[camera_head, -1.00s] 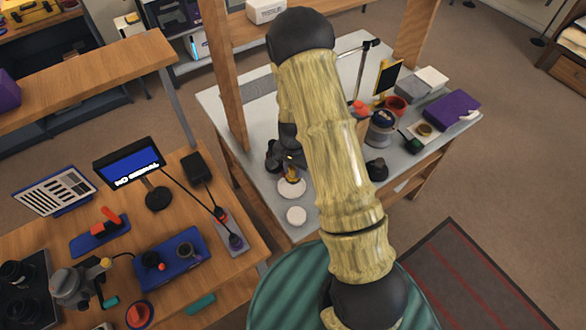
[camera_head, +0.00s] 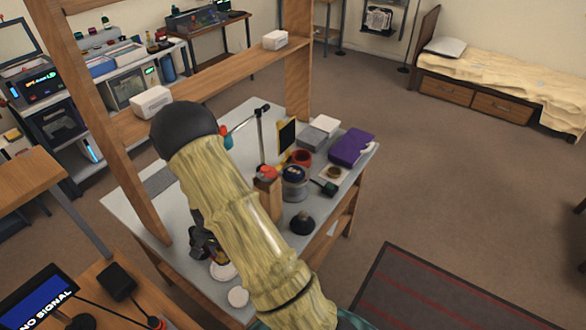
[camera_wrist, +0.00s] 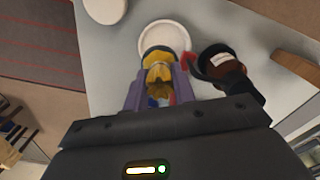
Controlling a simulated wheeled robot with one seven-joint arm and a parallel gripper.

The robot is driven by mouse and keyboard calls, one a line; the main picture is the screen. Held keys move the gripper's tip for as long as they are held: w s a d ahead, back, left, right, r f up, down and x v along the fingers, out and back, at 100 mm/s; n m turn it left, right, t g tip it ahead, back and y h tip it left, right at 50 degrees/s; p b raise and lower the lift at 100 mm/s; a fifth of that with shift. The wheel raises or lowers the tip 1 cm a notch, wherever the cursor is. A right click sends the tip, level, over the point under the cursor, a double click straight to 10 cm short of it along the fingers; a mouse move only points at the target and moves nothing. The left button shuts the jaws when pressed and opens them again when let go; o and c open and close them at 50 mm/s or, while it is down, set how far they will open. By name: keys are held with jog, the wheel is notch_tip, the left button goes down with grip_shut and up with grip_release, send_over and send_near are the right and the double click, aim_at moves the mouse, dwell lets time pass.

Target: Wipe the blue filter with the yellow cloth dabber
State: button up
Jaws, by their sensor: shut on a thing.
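My gripper (camera_wrist: 160,95) is shut on the yellow cloth dabber (camera_wrist: 159,63), which sits between its two purple-grey fingers. The dabber's tip is over or in a round white dish (camera_wrist: 165,32); I cannot tell if it touches. In the head view my gripper (camera_head: 208,246) is small and dark, partly behind my arm, above the same white dish (camera_head: 222,272). I cannot pick out the blue filter for sure in either view; it may be hidden by the dabber or my arm.
A second white disc (camera_head: 238,297) lies nearer the table's front edge. A dark round item (camera_wrist: 216,55) stands close beside the dabber. Further right are a black-based piece (camera_head: 302,223), a jar (camera_head: 294,183), a red cup (camera_head: 301,158) and a purple box (camera_head: 350,147). A wooden post flanks the grey table (camera_head: 135,205).

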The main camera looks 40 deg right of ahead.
notch_tip(320, 180, down, 2)
jog(key=n, duration=0.7)
jog(key=f+n, duration=0.1)
jog(key=n, duration=0.1)
jog(key=shift+f, duration=0.15)
